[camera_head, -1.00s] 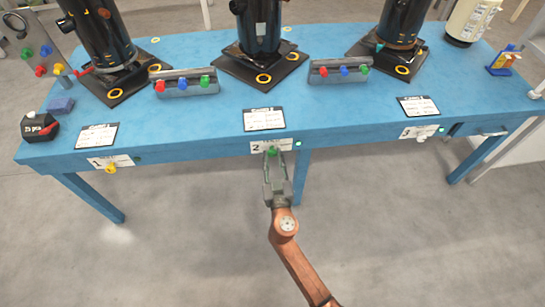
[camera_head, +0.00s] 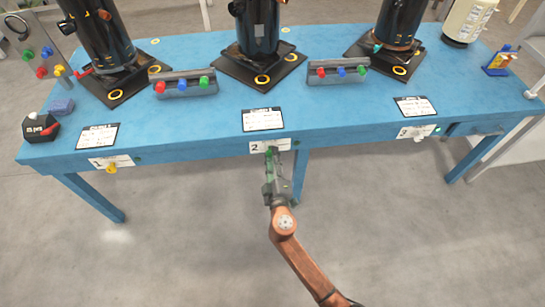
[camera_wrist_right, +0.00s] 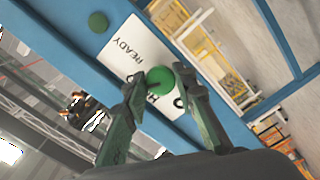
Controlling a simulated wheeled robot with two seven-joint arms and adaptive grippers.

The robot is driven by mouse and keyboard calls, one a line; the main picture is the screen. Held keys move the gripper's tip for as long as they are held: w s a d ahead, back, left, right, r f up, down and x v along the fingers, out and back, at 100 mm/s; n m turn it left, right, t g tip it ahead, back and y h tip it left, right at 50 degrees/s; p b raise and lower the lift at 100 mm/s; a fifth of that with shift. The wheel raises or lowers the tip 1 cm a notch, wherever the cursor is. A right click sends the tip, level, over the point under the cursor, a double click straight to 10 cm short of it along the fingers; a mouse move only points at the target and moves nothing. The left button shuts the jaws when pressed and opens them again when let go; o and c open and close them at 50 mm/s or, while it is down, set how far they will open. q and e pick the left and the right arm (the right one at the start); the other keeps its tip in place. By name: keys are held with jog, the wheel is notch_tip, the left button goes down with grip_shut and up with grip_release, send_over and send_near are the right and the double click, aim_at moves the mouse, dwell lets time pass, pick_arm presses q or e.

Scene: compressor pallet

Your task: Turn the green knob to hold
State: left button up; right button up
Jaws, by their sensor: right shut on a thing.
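The green knob (camera_wrist_right: 160,80) is on the white plate (camera_wrist_right: 131,50) of station 2, at the table's front edge. The plate reads READY, and a second word beginning with H is partly hidden by the knob and a finger. In the head view the knob (camera_head: 269,152) is small and mostly covered by my right gripper. My right gripper (camera_wrist_right: 163,92) is shut on the knob, one finger on each side. It also shows in the head view (camera_head: 271,160), turned nearly edge-on. My left gripper is not in view.
A round dark green lamp (camera_wrist_right: 98,22) sits near READY and looks unlit. Station 1 has a yellow knob (camera_head: 111,168), station 3 a white knob (camera_head: 418,138). Black cylinders on bases stand on the blue table (camera_head: 200,125). Floor in front is clear.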

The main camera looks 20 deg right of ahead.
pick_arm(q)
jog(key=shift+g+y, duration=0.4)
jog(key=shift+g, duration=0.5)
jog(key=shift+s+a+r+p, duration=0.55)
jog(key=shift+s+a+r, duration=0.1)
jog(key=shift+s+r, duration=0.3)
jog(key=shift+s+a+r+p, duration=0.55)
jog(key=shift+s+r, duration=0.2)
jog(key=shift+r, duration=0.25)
pick_arm(e)
jog(key=shift+n, duration=3.1)
jog(key=o, duration=1.1)
jog(key=shift+o, duration=0.2)
jog(key=v, duration=1.2)
